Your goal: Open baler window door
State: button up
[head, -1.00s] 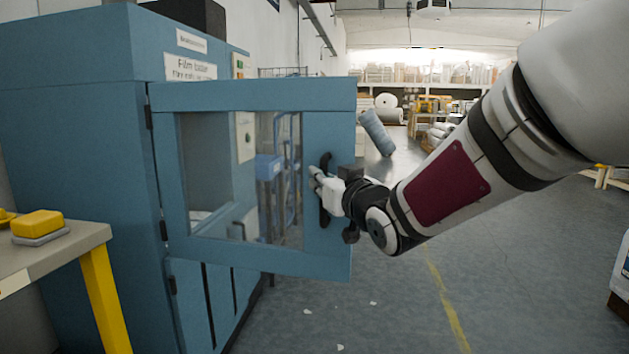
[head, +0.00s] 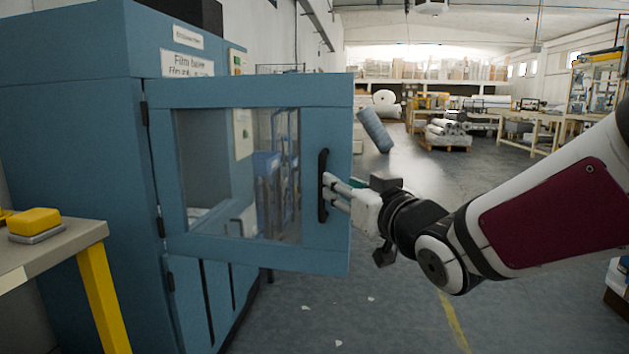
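The blue baler (head: 70,130) stands at the left with a "Film baler" label on it. Its window door (head: 235,256) is swung out from hinges on its left side and stands ajar, with a clear pane in a blue frame. A black vertical handle (head: 323,160) is on the door's right side. My gripper (head: 329,190) comes from the right, its two pale fingers pointing at the handle with a gap between them. The fingertips are at or just short of the handle's right edge; I cannot tell whether they touch it. Nothing is seen held between them.
A grey table (head: 60,250) with yellow legs and a yellow box-like item (head: 35,222) stands at the lower left. A blue-grey roll (head: 374,130) leans behind the door. Stacked rolls (head: 447,133) lie on a pallet farther back. The floor right of the door is mostly clear.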

jog(key=shift+v, duration=1.35)
jog(key=shift+d, duration=0.15)
jog(key=s+d+f+m+g+h, duration=0.3)
jog(key=s+d+f+g+h, duration=0.3)
jog(key=s+d+f+g, duration=0.4)
jog(key=s+f+m+g, duration=0.1)
jog(key=s+f+g, duration=0.2)
jog(key=s, duration=1)
jog(key=s+f+g, duration=0.3)
jog(key=s+g, duration=0.1)
jog(key=s, duration=0.9)
notch_tip(320, 180, up, 40)
jog(key=t+p, duration=0.4)
jog(key=p, duration=3.4)
jog(key=shift+a, duration=0.45)
